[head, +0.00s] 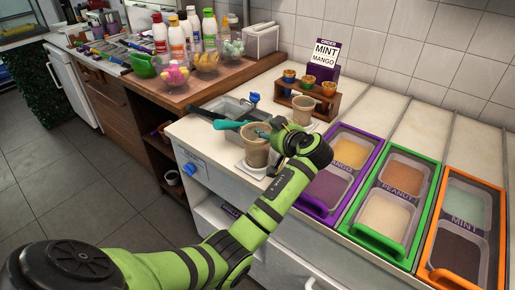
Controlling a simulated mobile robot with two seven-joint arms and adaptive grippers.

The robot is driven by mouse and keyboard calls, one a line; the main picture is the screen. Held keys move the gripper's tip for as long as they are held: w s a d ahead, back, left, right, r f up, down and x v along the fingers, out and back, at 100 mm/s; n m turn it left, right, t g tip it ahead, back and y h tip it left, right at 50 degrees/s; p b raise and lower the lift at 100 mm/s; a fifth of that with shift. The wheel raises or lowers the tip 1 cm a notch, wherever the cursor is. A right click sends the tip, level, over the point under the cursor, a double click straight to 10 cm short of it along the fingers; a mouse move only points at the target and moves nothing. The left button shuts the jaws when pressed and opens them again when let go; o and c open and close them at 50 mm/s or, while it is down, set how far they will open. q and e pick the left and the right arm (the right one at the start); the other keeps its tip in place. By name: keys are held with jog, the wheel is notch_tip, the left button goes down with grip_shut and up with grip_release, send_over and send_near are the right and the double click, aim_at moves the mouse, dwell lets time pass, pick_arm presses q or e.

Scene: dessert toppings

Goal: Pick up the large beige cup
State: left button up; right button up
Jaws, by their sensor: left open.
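A beige cup (302,110) stands upright on the counter, just behind the end of my left arm, which hides its lower part. I cannot tell for certain which of the two is larger. My left gripper (292,136) is at the counter between these cups, close to both. It is open, but its fingers are mostly hidden by my wrist, and contact with either cup cannot be told. My right gripper is not in view.
A wooden rack (322,104) with small cones stands behind, by a purple mint-mango sign (323,60). Topping trays with a purple (368,174), a green (378,240) and an orange rim (436,276) fill the right side. A small sink (222,106) lies at left.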

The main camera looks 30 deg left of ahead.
pick_arm(q)
grip_shut()
